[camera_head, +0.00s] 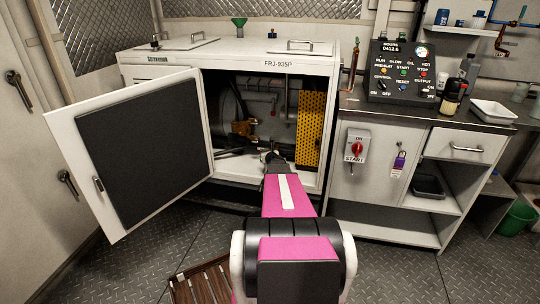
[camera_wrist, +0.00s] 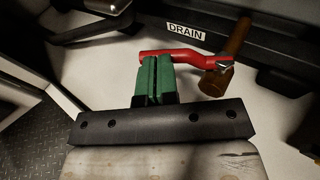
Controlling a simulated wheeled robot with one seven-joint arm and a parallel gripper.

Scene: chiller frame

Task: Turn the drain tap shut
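The drain tap shows in the wrist view, with a red lever handle (camera_wrist: 182,55) and a brass body (camera_wrist: 216,82) beneath the DRAIN label (camera_wrist: 187,31). The lever runs roughly crosswise, from the brass body leftward to the front of my fingers. My gripper (camera_wrist: 153,78) has green fingers close together with only a thin dark line between them. Their tips meet or overlap the lever's left end; whether they touch it is unclear. I see no part of the lever between them. In the head view my gripper (camera_head: 271,157) is inside the cabinet opening, and the tap is hidden.
The white cabinet (camera_head: 300,64) stands with its door (camera_head: 192,147) swung open to the left. A yellow perforated panel (camera_head: 310,122) is right of my gripper. A dark rail (camera_wrist: 270,65) runs behind the tap. A slatted brown item (camera_head: 203,283) lies on the floor.

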